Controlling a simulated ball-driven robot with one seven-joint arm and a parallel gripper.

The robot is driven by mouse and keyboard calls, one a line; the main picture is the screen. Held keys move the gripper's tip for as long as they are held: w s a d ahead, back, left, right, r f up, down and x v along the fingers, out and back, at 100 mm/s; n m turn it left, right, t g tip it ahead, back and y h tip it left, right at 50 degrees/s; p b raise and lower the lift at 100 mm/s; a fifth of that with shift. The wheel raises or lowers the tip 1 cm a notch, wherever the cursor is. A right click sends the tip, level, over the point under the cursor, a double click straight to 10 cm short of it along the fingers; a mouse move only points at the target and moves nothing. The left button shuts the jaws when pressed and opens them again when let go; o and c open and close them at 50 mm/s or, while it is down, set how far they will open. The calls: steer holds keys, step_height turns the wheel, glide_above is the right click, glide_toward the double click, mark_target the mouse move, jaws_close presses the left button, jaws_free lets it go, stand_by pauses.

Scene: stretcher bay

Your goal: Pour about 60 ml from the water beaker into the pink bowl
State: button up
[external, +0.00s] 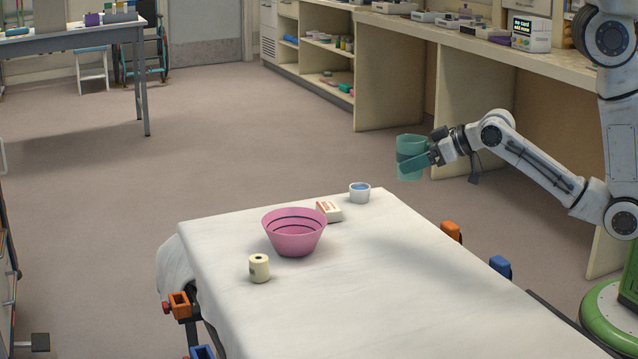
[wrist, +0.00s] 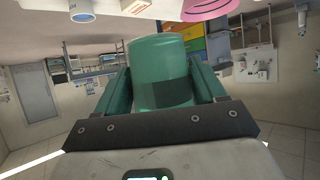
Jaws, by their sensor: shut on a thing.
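My gripper (external: 428,157) is shut on a teal-green beaker (external: 408,150), held in the air beyond the stretcher's far right corner. The beaker looks roughly upright in the external view. In the wrist view the beaker (wrist: 158,62) sits between the two fingers of my gripper (wrist: 162,88). Its water level cannot be made out. The pink bowl (external: 294,238), with dark stripes inside, stands on the white stretcher sheet, left of and lower than the beaker. Part of the bowl (wrist: 208,8) shows at the top of the wrist view. My gripper is well apart from the bowl.
On the white sheet (external: 330,300) stand a cream roll (external: 259,268), a small box (external: 329,211) behind the bowl, and a white cup with blue inside (external: 360,192) near the far edge. The sheet's front and right are clear. A long counter (external: 480,45) runs behind.

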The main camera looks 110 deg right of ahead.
steer(key=w+a+r+b, duration=0.1)
steer(key=w+a+b, duration=0.15)
steer(key=w, duration=1.15)
steer(key=w+a+r+b, duration=0.1)
steer(key=w+a, duration=0.3)
steer(key=w, duration=0.9)
steer(key=f, duration=1.6)
steer(key=shift+w+d+f, duration=0.15)
steer(key=shift+d+f, duration=0.1)
steer(key=shift+f, duration=0.1)
